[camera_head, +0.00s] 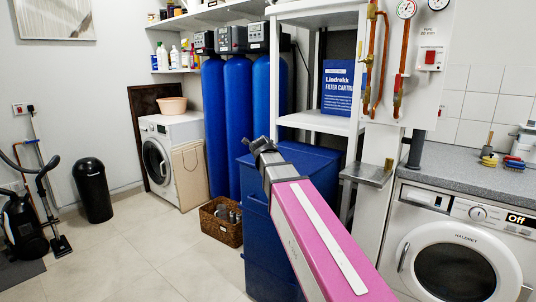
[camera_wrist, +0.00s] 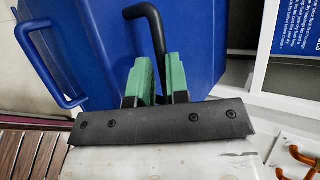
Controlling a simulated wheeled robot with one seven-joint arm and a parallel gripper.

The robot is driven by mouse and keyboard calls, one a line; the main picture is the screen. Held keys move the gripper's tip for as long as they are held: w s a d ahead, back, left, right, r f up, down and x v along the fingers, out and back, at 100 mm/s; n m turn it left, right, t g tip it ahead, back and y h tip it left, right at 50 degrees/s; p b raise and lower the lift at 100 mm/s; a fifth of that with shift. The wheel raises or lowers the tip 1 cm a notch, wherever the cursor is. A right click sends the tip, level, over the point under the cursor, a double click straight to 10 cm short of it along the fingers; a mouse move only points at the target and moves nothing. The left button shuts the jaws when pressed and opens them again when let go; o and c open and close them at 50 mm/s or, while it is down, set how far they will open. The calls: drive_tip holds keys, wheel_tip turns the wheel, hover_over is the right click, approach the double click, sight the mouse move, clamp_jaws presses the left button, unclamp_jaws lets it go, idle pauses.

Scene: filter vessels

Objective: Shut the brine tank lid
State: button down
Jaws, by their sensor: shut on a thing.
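The brine tank (camera_head: 255,215) is a large blue box standing in front of the tall blue cylinders. Its blue lid (camera_head: 312,160) shows at the top, partly behind my pink arm. I cannot tell how far open the lid is. My gripper (camera_head: 259,146) is at the tank's upper left edge in the head view. In the wrist view my gripper (camera_wrist: 159,66) has its green fingers closed around a black bent handle (camera_wrist: 156,28) in front of the blue lid (camera_wrist: 205,35). A blue loop handle (camera_wrist: 32,60) shows at the left there.
A wicker basket (camera_head: 222,222) stands on the floor left of the tank. A white shelf unit (camera_head: 318,121) with a blue filter carton (camera_head: 338,87) is behind it. A washer (camera_head: 450,265) is at right. The floor at left front is clear.

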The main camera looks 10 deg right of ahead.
drive_tip(key=shift+s+a+f+g, duration=0.1)
drive_tip(key=shift+s+f+g, duration=0.05)
drive_tip(key=shift+f, duration=0.35)
drive_tip(key=shift+s+f+g, duration=0.15)
drive_tip(key=shift+f, duration=0.3)
drive_tip(key=c, duration=1.2)
unclamp_jaws()
drive_tip(key=shift+o, duration=0.2)
drive_tip(key=v, duration=1.1)
drive_tip(key=shift+w+r, duration=0.15)
drive_tip(key=shift+r, duration=0.1)
drive_tip(key=s+d+f+n+g+y, duration=0.1)
drive_tip(key=s+d+f+n+g, duration=0.2)
drive_tip(key=f, duration=1)
drive_tip(key=s+d+f+n+g+y, duration=0.1)
drive_tip(key=s+d+f+n+g, duration=0.2)
drive_tip(key=s+f+n, duration=0.5)
drive_tip(key=s+d+f+n+g+y, duration=0.1)
drive_tip(key=s+d+f+n+g, duration=0.2)
drive_tip(key=f+n, duration=1)
drive_tip(key=s+f+g, duration=0.1)
drive_tip(key=s+f, duration=0.2)
drive_tip(key=f, duration=0.4)
drive_tip(key=shift+d+n+g, duration=0.3)
